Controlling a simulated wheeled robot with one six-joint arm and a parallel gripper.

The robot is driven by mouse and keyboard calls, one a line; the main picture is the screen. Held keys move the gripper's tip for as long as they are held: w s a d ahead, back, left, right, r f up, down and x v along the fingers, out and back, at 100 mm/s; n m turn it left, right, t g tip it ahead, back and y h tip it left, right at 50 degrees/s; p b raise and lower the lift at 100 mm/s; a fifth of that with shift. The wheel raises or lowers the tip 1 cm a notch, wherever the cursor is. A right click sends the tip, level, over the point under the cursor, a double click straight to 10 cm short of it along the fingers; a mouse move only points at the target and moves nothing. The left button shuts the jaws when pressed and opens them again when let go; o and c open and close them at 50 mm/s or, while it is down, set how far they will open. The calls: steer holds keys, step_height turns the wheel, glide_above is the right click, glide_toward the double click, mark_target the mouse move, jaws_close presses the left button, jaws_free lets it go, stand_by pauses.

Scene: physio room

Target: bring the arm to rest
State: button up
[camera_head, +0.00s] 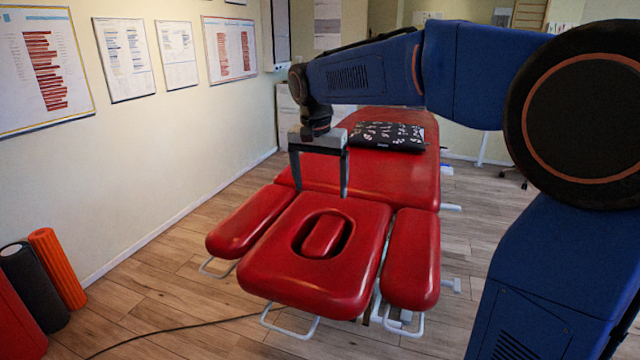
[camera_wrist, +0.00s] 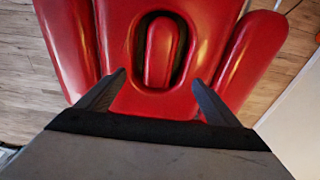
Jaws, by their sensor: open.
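My arm is blue and black and reaches from the right across the head view. My gripper (camera_head: 320,187) is open with its two dark fingers pointing down above the red treatment table (camera_head: 400,175). In the wrist view, my gripper (camera_wrist: 158,85) has its fingers spread wide with nothing between them. Beyond the fingertips lies the red headrest (camera_wrist: 118,45) with its oval face opening and a padded insert (camera_wrist: 160,52). I cannot tell the exact height of the fingertips above the padding.
A black patterned cushion (camera_head: 387,136) lies on the table. Red armrests (camera_head: 412,260) flank the headrest. An orange roller (camera_head: 57,268) and a black roller (camera_head: 33,285) stand by the left wall. A cable (camera_head: 190,326) crosses the wooden floor. Floor left of the table is mostly clear.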

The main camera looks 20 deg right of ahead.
steer(key=s+d+f+n+t, duration=0.1)
steer(key=s+d+n, duration=0.15)
steer(key=s, duration=0.55)
steer(key=s+d+f+n+t, duration=0.1)
steer(key=s+d, duration=0.2)
steer(key=s, duration=0.5)
steer(key=s+d+f+n, duration=0.1)
steer(key=s+f+n, duration=0.1)
steer(key=s+f, duration=0.3)
steer(key=s+d+f+n+t+y, duration=0.1)
steer(key=s+f, duration=0.4)
steer(key=s, duration=0.5)
steer(key=shift+s+d+f+n, duration=0.15)
steer(key=shift+d+f+n, duration=0.15)
steer(key=shift+d, duration=0.2)
steer(key=shift+r, duration=0.1)
